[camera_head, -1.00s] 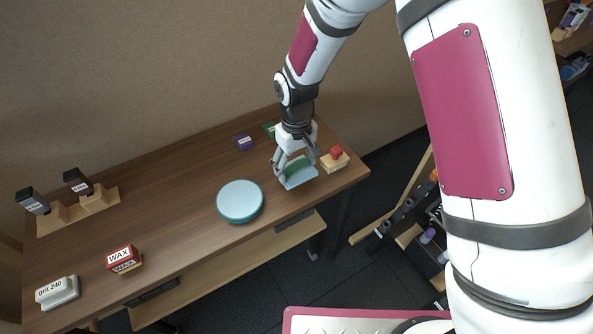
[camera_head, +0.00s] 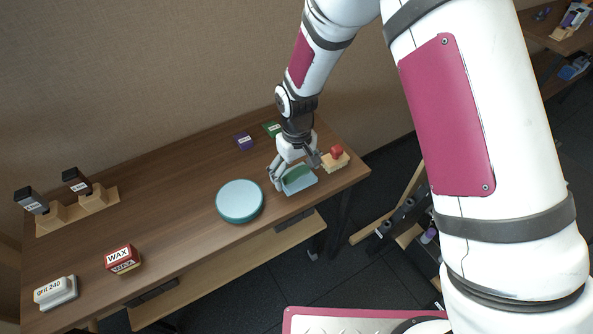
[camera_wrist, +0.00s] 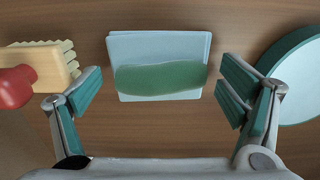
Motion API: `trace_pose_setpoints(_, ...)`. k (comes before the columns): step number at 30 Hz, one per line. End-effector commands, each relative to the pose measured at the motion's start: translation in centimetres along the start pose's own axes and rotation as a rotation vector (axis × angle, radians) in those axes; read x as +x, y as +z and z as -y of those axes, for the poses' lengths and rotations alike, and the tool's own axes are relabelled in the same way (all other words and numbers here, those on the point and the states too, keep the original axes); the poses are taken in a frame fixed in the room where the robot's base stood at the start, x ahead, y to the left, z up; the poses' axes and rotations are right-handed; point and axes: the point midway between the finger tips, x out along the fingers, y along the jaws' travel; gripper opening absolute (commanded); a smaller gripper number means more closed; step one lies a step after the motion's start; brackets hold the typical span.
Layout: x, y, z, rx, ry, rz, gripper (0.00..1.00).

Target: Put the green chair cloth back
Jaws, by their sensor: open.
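A green cloth (camera_wrist: 160,77) lies as a rounded strip across a pale blue flat square (camera_wrist: 160,45) on the wooden table. In the head view the green cloth (camera_head: 296,174) and the pale blue square (camera_head: 300,185) show at the table's right part, partly hidden by my gripper. My gripper (camera_wrist: 160,92) is open and empty, its fingers apart on either side of the cloth. In the head view my gripper (camera_head: 294,172) is above the pale blue square. I cannot tell how high it is above the table. A green labelled block (camera_head: 271,128) stands behind, near the wall.
A round teal-rimmed disc (camera_head: 240,201) lies left of the cloth. A brush with a red knob (camera_head: 336,158) lies right, close to the fingers. A purple block (camera_head: 244,142) is at the back; a WAX block (camera_head: 122,259) is at the left front. The table's middle is clear.

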Motion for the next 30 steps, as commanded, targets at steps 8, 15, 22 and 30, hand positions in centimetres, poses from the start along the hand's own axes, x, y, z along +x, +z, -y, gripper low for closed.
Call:
trace_pose_setpoints(8, -2.8, -0.1, 0.0, 0.001, 0.001, -0.004, 0.89)
trace_pose_setpoints(15, -7.9, -0.1, 0.0, 0.0, 0.0, -0.005, 0.89)
trace_pose_setpoints(22, -11.3, -0.1, 0.0, 0.001, 0.0, -0.003, 0.89)
trace_pose_setpoints(30, -12.3, 0.0, 0.0, 0.0, 0.0, 0.0, 0.89)
